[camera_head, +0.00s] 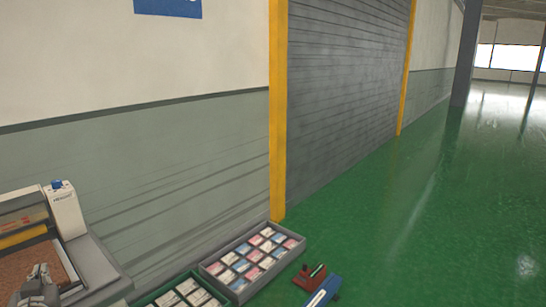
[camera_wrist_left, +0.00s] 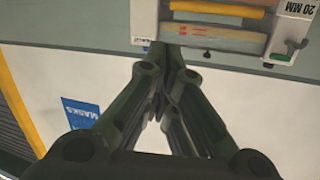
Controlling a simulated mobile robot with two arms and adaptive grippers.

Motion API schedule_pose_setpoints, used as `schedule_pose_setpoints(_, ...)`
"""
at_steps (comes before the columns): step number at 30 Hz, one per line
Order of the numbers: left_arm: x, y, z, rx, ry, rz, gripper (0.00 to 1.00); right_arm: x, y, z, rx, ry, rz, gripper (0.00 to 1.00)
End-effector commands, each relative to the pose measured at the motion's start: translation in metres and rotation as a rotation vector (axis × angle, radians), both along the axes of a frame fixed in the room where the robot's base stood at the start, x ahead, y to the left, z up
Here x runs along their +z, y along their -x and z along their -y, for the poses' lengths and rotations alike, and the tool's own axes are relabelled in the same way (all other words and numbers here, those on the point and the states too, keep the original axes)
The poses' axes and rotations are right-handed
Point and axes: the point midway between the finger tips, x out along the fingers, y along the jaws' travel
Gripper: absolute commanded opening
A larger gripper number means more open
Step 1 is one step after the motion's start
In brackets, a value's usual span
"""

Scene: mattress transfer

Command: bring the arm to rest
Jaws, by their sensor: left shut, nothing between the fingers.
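My left gripper (camera_head: 38,284) shows at the bottom left of the head view, in front of the brown bed (camera_head: 42,262) of a white and grey machine. In the left wrist view its dark fingers (camera_wrist_left: 172,62) come together at their tips, shut with nothing between them. Beyond them in that view is the machine's white frame with a pale roller (camera_wrist_left: 208,37). Whether the fingers touch the machine cannot be told. My right gripper is not in view.
The machine's white end post (camera_head: 66,212) stands at the left. A grey tray (camera_head: 222,280) of pink, blue and white packets lies beside a green tray (camera_head: 150,297). Small red (camera_head: 308,279) and blue (camera_head: 323,292) objects lie to their right. Open green floor (camera_head: 450,220) spreads at right.

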Motion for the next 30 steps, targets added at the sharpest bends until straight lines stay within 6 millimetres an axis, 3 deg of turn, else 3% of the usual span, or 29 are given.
schedule_pose_setpoints(5, -0.075, 0.027, 0.080, -0.156, 0.062, -0.254, 0.00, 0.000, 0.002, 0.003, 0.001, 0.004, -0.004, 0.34)
schedule_pose_setpoints(8, -0.119, 0.058, 0.130, -0.251, 0.111, -0.414, 0.00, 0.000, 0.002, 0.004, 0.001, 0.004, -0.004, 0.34)
schedule_pose_setpoints(12, -0.172, 0.117, 0.197, -0.375, 0.187, -0.639, 0.00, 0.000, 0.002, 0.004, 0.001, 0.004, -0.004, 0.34)
schedule_pose_setpoints(15, -0.195, 0.159, 0.232, -0.443, 0.231, -0.770, 0.00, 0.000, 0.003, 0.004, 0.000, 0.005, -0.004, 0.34)
schedule_pose_setpoints(19, -0.215, 0.209, 0.268, -0.514, 0.283, -0.912, 0.00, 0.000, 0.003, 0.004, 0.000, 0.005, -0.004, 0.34)
schedule_pose_setpoints(25, -0.229, 0.280, 0.310, -0.605, 0.353, -1.096, 0.00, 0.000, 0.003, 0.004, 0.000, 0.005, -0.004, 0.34)
schedule_pose_setpoints(30, -0.268, 0.267, 0.309, -0.598, 0.354, -1.106, 0.00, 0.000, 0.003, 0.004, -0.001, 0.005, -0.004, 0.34)
